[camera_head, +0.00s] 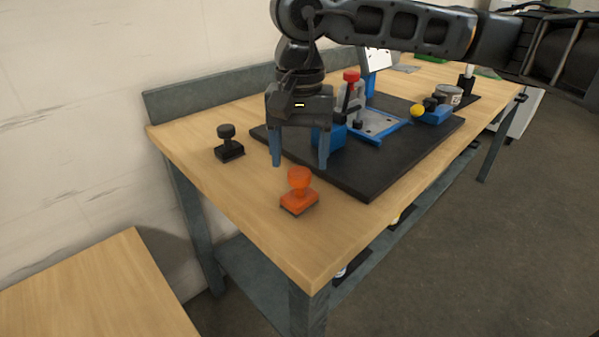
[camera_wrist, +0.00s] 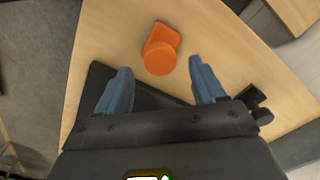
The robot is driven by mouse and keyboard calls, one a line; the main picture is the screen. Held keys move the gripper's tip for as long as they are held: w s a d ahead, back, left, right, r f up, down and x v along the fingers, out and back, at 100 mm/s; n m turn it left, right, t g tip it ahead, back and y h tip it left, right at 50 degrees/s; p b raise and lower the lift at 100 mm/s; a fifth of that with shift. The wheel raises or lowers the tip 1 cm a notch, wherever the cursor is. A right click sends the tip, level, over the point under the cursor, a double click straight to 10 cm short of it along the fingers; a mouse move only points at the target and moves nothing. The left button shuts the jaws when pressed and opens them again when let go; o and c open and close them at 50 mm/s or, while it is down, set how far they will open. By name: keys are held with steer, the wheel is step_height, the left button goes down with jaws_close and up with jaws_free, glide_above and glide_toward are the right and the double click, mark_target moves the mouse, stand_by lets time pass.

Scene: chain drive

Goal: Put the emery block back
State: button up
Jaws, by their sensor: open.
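An orange block with a round knob on top (camera_head: 298,192) stands upright on the bench near its front left corner. It also shows in the wrist view (camera_wrist: 160,55), just beyond the gap between my fingers. A black block of similar shape (camera_head: 229,148) stands to its left and farther back, partly visible at the right in the wrist view (camera_wrist: 257,100). I cannot tell from the frames which one is the emery block. My gripper (camera_head: 300,164) points down, open and empty, above the bench behind the orange block. Its two blue fingers are apart in the wrist view (camera_wrist: 160,68).
A black mat (camera_head: 370,183) lies behind and right of the orange block. The bench's left front (camera_head: 262,232) is clear.

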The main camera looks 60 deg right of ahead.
mark_target(299, 172)
step_height(299, 172, up, 6)
steer(key=shift+r, duration=0.2)
